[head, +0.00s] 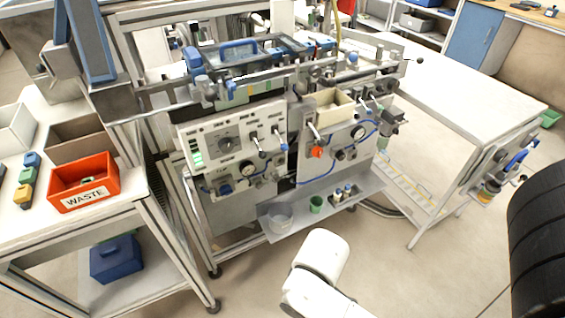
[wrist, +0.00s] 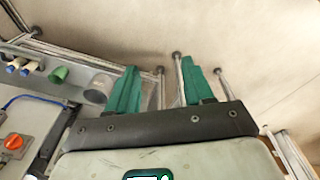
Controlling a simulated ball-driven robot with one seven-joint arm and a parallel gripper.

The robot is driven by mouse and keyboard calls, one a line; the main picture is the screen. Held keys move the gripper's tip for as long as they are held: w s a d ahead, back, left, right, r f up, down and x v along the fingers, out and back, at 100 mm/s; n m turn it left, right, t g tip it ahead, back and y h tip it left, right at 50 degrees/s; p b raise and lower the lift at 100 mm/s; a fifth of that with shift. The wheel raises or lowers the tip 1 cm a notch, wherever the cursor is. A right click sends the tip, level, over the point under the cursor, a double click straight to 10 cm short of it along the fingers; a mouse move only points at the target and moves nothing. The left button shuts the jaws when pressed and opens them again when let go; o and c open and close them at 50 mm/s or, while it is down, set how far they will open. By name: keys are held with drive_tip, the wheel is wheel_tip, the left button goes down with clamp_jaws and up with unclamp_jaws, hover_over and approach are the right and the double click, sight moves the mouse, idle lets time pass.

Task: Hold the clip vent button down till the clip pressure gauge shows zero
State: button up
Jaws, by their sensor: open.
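In the head view, a white control panel (head: 232,135) on the machine carries knobs, levers and small labels too small to read. A round gauge (head: 247,168) sits below it, and a second round gauge (head: 358,132) sits on the right panel near a red knob (head: 317,152). I cannot tell which is the clip pressure gauge, read a needle, or pick out the clip vent button. My gripper (wrist: 160,85) shows in the wrist view with its two green fingers apart and nothing between them. Its fingers are hidden from the head view.
A low shelf (head: 327,211) on the machine front holds a clear cup (head: 280,219), a green cup (head: 316,204) and small bottles. A red waste bin (head: 84,182) stands on the left table. A white table (head: 470,90) stands right. The floor before the machine is clear.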

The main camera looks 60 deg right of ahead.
clamp_jaws()
